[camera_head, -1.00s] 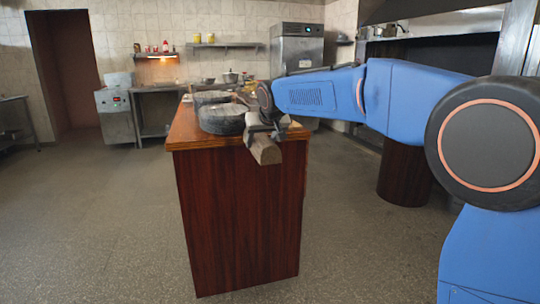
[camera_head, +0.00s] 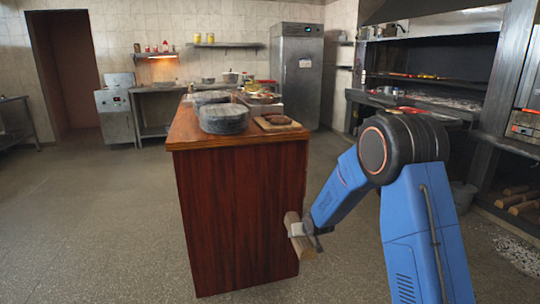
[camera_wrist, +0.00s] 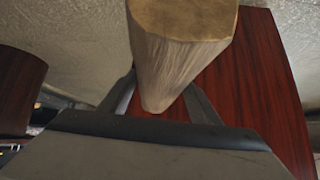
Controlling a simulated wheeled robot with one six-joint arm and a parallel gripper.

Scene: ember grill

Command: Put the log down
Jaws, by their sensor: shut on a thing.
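My gripper (camera_head: 302,230) is shut on a pale wooden log (camera_head: 304,250). It holds the log off the floor, low beside the right edge of the red-brown wooden counter (camera_head: 232,225). In the wrist view the log (camera_wrist: 175,55) is between the two dark fingers, its cut end towards the top of the picture. The counter's panel (camera_wrist: 262,85) shows behind it. Whether the log touches the counter, I cannot tell.
Stacked dark round dishes (camera_head: 223,120) and a board with a dark pan (camera_head: 277,124) are on the counter. A grill with embers (camera_head: 430,98) stands at the right. Several logs (camera_head: 518,198) lie low beneath it. The floor left of the counter is clear.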

